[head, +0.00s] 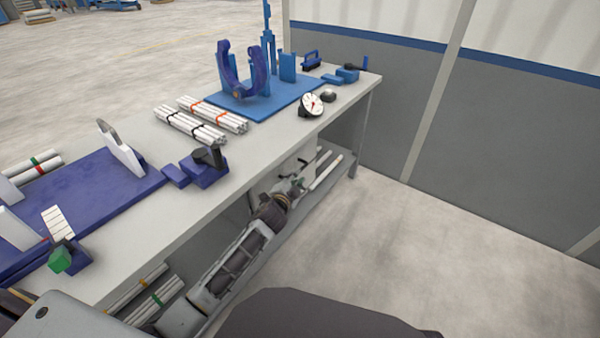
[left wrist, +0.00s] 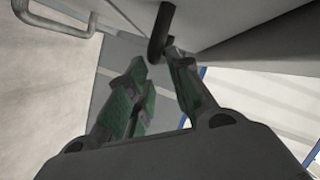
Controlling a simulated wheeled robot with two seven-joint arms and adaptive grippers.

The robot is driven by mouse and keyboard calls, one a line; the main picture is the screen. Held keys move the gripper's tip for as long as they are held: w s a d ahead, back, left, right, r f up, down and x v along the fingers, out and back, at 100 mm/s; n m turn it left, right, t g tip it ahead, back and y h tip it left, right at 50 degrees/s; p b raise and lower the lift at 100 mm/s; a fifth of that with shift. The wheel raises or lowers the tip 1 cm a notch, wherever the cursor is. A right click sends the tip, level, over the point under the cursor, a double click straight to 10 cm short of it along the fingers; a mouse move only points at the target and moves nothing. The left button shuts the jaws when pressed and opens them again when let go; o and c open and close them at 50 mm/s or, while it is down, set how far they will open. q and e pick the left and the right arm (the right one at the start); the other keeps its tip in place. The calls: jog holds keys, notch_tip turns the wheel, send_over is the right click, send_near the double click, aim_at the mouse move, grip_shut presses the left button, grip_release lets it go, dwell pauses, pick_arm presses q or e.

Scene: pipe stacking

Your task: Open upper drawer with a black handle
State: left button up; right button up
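The black handle (left wrist: 160,32) shows at the top middle of the left wrist view, against a grey cabinet surface. In the head view the black handle (head: 302,161) is a small dark bar under the worktop, by a pale drawer front (head: 290,167). My left gripper (head: 297,184) is just below and beside it. In the left wrist view my left gripper's green-padded fingers (left wrist: 154,58) are apart. The handle lies at the gap between their tips, close to the right finger; contact cannot be told. My right gripper is not in view.
The workbench (head: 265,145) stands above my left arm and carries blue fixtures, white pipe bundles (head: 190,125) and a dial gauge (head: 312,106). White pipes (head: 325,170) lie on the lower shelf. A pale metal handle (left wrist: 55,28) shows at upper left. The floor (head: 400,240) at right is free.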

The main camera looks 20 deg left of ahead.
pick_arm(q)
jog(key=b+x, duration=0.1)
jog(key=x, duration=0.4)
jog(key=shift+w+f, duration=0.1)
jog(key=shift+w, duration=0.7)
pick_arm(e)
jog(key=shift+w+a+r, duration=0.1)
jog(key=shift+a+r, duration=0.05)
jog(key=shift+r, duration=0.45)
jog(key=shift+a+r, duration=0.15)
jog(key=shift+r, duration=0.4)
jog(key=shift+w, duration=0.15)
pick_arm(q)
jog(key=shift+f, duration=0.1)
grip_shut()
